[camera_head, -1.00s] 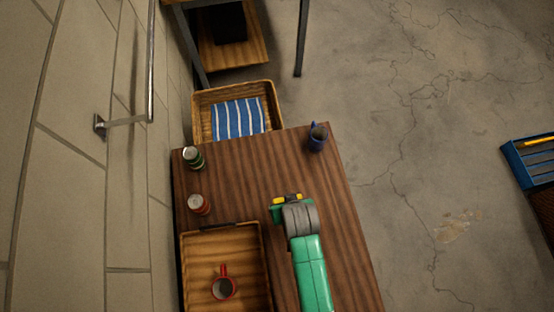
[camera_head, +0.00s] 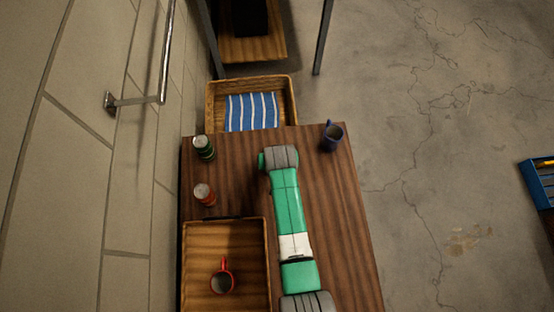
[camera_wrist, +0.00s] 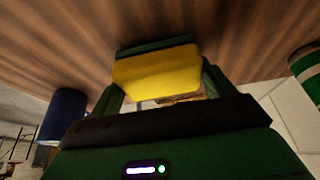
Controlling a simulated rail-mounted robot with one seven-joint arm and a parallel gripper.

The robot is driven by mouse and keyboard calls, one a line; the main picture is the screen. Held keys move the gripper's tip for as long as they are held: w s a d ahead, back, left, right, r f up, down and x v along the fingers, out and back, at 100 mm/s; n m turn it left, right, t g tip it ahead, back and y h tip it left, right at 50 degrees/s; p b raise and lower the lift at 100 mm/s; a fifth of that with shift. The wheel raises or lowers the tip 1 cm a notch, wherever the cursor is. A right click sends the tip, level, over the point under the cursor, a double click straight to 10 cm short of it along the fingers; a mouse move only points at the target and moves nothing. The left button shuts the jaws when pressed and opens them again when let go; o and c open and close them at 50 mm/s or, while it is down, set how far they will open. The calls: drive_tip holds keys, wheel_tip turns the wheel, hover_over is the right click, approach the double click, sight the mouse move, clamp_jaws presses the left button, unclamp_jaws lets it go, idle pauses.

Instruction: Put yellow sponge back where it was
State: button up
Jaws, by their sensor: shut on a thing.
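The yellow sponge (camera_wrist: 157,72) shows in the wrist view, with a dark green layer along its upper edge. My gripper (camera_wrist: 160,88) is shut on it, with a finger at each side. The sponge is held close to the wooden table; I cannot tell whether it touches the top. In the head view my green and grey arm reaches along the table (camera_head: 335,240) and hides the gripper and the sponge. The arm's far end is near the table's far edge, between a green can (camera_head: 204,147) and a dark blue mug (camera_head: 332,136).
An orange-red can (camera_head: 204,193) stands at the left edge. A wooden tray (camera_head: 263,260) holds a red mug (camera_head: 222,281). A wooden crate with a striped blue cloth (camera_head: 252,112) stands beyond the table. A wall with a metal rail (camera_head: 164,60) is at the left.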

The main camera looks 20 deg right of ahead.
drive_tip(key=shift+f, duration=0.3)
drive_tip(key=shift+f, duration=0.1)
drive_tip(key=shift+f, duration=0.15)
drive_tip(key=o, duration=1)
drive_tip(key=shift+c, duration=0.2)
drive_tip(key=p+v, duration=0.3)
drive_tip(key=v, duration=0.9)
drive_tip(key=shift+r, duration=0.3)
